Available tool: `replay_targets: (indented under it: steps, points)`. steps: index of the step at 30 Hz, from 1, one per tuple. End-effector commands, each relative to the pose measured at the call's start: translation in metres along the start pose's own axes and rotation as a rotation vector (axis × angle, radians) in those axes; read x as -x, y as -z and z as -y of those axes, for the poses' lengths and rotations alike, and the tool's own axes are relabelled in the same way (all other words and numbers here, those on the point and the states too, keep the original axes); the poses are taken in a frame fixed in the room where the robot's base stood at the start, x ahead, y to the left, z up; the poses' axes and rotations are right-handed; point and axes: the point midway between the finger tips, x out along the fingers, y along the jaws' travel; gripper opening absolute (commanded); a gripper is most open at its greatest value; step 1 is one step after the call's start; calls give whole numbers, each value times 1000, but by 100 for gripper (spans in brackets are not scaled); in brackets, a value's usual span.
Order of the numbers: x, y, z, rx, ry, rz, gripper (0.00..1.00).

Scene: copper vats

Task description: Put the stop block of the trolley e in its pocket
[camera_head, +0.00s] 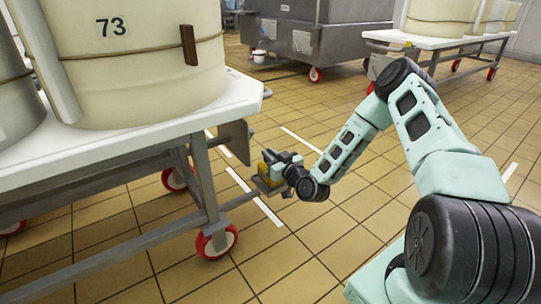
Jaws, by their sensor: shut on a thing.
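A trolley (160,130) with a white top and grey frame fills the left; I see no letter on it. My gripper (268,172) is beside its right end, low over the floor. It is shut on a small yellow block (268,158), which looks like the stop block. A grey bracket (266,187) at the end of the trolley's lower rail lies just under the block and fingers. It may be the pocket, but its opening is hidden. At this size I cannot tell whether the block touches it or sits in it.
A cream vat marked 73 (125,60) stands on the trolley. A red-wheeled caster (217,241) is at the near corner. Other trolleys stand behind.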

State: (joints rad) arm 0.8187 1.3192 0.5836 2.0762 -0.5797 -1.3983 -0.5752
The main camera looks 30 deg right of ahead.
Motion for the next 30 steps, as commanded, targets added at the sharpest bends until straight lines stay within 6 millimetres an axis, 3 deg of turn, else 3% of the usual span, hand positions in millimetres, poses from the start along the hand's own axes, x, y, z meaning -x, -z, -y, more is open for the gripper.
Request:
replay_targets:
  steps: [23, 24, 26, 30]
  points:
    - [0, -11, 0, 0, 1, -3, 0]
    - [0, -10, 0, 0, 1, -3, 24]
    - [0, -10, 0, 0, 1, -3, 38]
    - [0, -11, 0, 0, 0, -1, 38]
